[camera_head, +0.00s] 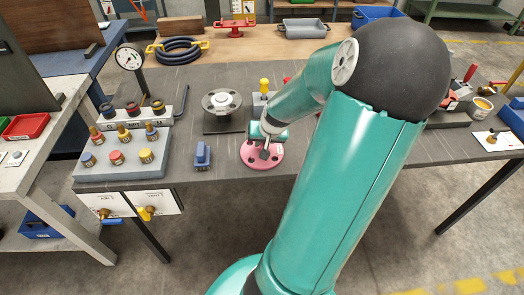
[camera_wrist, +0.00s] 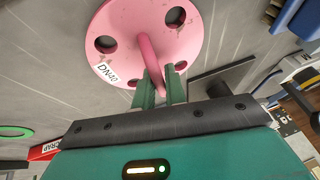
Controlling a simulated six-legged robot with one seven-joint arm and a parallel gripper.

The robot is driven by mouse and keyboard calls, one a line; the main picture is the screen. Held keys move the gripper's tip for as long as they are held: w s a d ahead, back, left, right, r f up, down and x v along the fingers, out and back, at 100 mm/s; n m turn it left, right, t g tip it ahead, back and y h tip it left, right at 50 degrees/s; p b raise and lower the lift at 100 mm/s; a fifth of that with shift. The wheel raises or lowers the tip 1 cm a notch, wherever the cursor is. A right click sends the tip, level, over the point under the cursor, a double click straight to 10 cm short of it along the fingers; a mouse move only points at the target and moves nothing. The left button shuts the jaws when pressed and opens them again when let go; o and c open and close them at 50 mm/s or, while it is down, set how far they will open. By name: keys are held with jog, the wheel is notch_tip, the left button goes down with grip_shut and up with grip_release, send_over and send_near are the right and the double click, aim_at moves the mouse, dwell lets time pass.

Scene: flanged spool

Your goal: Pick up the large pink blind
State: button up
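The large pink blind (camera_wrist: 185,35) is a round disc with several holes, a bent bar handle on its face and a "DN40" label. In the head view the blind (camera_head: 262,155) is at the front edge of the dark table mat, looking flat, with my gripper (camera_head: 266,146) over it. In the wrist view my gripper (camera_wrist: 160,84) has its two green fingers on either side of the pink handle, with the handle filling the narrow gap between them. My gripper looks shut on the handle. Whether the disc touches the table cannot be told.
A blue block (camera_head: 202,155) stands just left of the blind. A grey flange (camera_head: 222,106) is behind it. A grey fitting tray (camera_head: 122,158) and a gauge (camera_head: 130,58) are at the left. My own arm hides the table to the right.

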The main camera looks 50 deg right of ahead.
grip_shut()
jog(key=shift+d+r, duration=0.1)
jog(key=shift+r, duration=0.05)
